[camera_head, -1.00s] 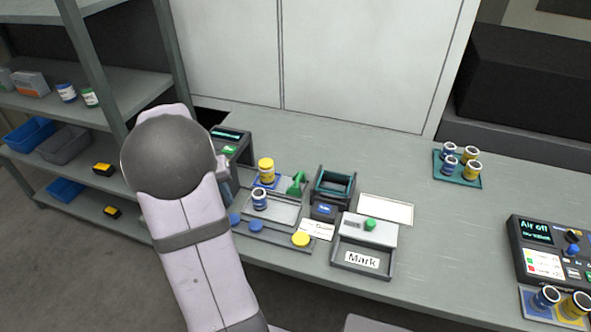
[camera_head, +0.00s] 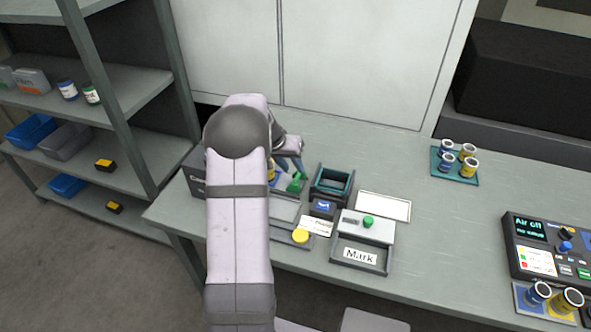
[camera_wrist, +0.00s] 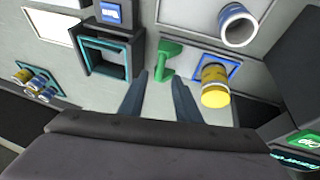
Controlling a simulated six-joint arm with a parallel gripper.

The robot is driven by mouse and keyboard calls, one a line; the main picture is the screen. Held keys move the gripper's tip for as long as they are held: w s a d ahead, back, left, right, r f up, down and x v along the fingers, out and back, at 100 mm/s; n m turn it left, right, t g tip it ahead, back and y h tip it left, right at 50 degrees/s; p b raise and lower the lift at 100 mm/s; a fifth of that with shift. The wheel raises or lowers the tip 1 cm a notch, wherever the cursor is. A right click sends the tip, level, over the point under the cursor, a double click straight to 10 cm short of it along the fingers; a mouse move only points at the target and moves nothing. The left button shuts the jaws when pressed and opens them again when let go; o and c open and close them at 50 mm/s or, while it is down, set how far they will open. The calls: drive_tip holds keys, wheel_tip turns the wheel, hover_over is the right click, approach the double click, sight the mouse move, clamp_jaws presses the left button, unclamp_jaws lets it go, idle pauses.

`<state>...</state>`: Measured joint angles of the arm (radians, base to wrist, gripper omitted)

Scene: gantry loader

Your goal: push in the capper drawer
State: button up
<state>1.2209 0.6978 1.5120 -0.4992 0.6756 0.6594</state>
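No part is labelled as the capper, and I cannot tell which part is its drawer. A green lever (camera_head: 294,182) stands beside a blue-edged pad with a yellow-lidded jar (camera_head: 271,171); in the wrist view the lever (camera_wrist: 166,58) and jar (camera_wrist: 215,85) show clearly. A dark box with a teal-rimmed opening (camera_head: 333,182) stands just right of the lever, with a blue button block (camera_head: 323,207) in front. It also shows in the wrist view (camera_wrist: 105,60). My gripper (camera_wrist: 158,85) is open and empty, with the lever beyond and between its fingertips. Contact is unclear.
An open white-and-blue jar (camera_wrist: 238,25) stands near the yellow-lidded one. A teal tray of jars (camera_head: 441,171) stands farther right, with clear bench between.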

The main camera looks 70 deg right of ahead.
sight(298, 175)
drive_tip(key=shift+p+x, duration=0.65)
drive_tip(key=shift+x, duration=1.5)
drive_tip(key=shift+w, duration=0.1)
clamp_jaws()
